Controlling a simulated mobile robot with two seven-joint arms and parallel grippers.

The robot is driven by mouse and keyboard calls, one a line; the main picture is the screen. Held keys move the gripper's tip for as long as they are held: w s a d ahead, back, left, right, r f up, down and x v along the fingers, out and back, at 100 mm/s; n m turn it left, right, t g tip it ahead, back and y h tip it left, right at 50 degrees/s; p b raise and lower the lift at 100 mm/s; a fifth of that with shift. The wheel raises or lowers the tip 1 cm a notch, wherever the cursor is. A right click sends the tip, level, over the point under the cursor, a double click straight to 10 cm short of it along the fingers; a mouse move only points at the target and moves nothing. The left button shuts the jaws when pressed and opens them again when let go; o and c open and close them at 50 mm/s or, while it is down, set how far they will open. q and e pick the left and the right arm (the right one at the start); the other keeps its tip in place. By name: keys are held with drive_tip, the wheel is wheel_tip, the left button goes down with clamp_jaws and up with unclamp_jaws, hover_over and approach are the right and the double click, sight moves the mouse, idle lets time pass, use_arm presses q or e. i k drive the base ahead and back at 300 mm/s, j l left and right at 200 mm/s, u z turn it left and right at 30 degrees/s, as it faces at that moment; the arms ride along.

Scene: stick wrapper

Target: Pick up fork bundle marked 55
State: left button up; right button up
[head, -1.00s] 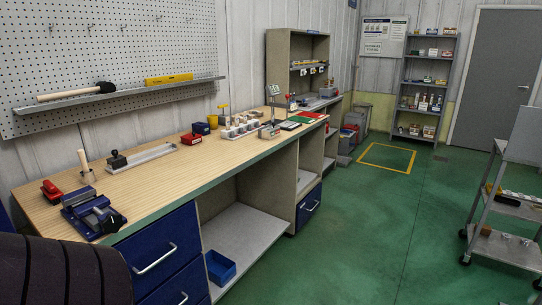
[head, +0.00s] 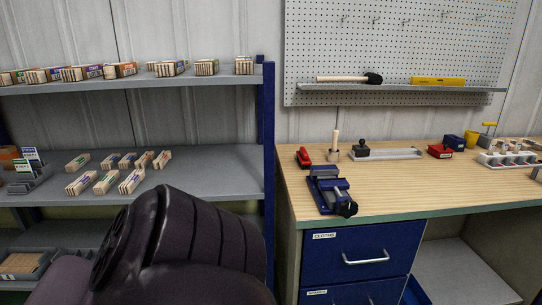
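Neither of my grippers is in view. Several bundles of pale wooden sticks with coloured bands (head: 106,182) lie in two rows on the middle shelf at left. More banded bundles (head: 82,73) lie in a row along the top shelf. The bands carry green, purple, orange, red or dark labels. The markings are too small to read, so I cannot tell which bundle is marked 55 or which are forks.
The grey shelf unit with blue posts (head: 268,170) stands left of a wooden workbench (head: 400,185). A blue vise (head: 328,190) sits on the bench's near left corner. My own dark body part hides the lower shelves' middle. Card holders (head: 30,170) stand at far left.

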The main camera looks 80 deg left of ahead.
sight(77, 187)
drive_tip(key=u, duration=3.85)
drive_tip(key=i+j+z, duration=0.1)
drive_tip(key=i+j, duration=0.25)
drive_tip(key=i+j+z, duration=0.1)
drive_tip(key=i+j, duration=0.2)
drive_tip(key=j, duration=0.2)
drive_tip(key=i+j, duration=0.3)
drive_tip(key=j, duration=0.15)
drive_tip(key=i+j+z, duration=0.15)
drive_tip(key=i+j, duration=0.2)
drive_tip(key=j, duration=0.05)
